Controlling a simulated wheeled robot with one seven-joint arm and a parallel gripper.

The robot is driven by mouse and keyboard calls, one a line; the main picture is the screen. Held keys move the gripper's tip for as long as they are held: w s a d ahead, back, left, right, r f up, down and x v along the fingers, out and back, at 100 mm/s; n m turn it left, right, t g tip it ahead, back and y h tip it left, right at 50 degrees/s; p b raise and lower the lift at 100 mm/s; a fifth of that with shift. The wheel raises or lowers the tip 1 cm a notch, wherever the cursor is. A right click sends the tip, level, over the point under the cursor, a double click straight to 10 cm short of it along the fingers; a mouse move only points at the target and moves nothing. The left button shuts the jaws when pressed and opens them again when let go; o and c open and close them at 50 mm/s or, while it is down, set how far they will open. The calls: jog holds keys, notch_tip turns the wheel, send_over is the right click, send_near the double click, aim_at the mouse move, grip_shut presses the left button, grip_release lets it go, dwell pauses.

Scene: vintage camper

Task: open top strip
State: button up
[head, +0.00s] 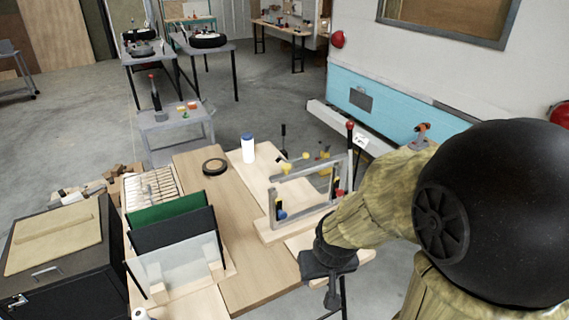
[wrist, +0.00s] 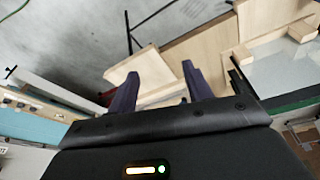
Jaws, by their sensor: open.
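A grey upright frame (head: 287,180) stands on a wooden base (head: 272,233) at the right part of the workbench. Its top bar runs along the upper edge, and blue, yellow and red fittings sit on and around it. I cannot tell for sure which part is the top strip. My gripper (head: 333,290) is low, in front of the frame and near the bench's front right edge, apart from the frame. In the wrist view my gripper (wrist: 160,85) shows two dark fingers spread apart with nothing held between them. Pale wooden boards (wrist: 140,66) lie beyond the fingertips.
A rack with green and dark panels (head: 168,210) stands left on the bench (head: 240,265). A white bottle with a blue cap (head: 248,150) and a black round item (head: 214,166) stand behind. A black cabinet (head: 60,265) is at far left. A blue-and-white camper wall (head: 400,110) is at right.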

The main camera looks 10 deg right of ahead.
jog(key=w+d+n+t+y+p, duration=0.1)
jog(key=w+d+t+y, duration=0.1)
jog(key=w+t, duration=0.5)
jog(key=w+d+r+n+t+y+p, duration=0.1)
jog(key=w+t, duration=0.6)
jog(key=w, duration=1)
jog(key=d+n+y+p, duration=0.1)
jog(key=y, duration=0.1)
jog(key=shift+w+r+n+y, duration=0.2)
jog(key=shift+r+n+y, duration=0.1)
jog(key=shift+w, duration=0.1)
jog(key=p+x, duration=0.6)
jog(key=x, duration=1.1)
jog(key=shift+w, duration=0.1)
grip_shut()
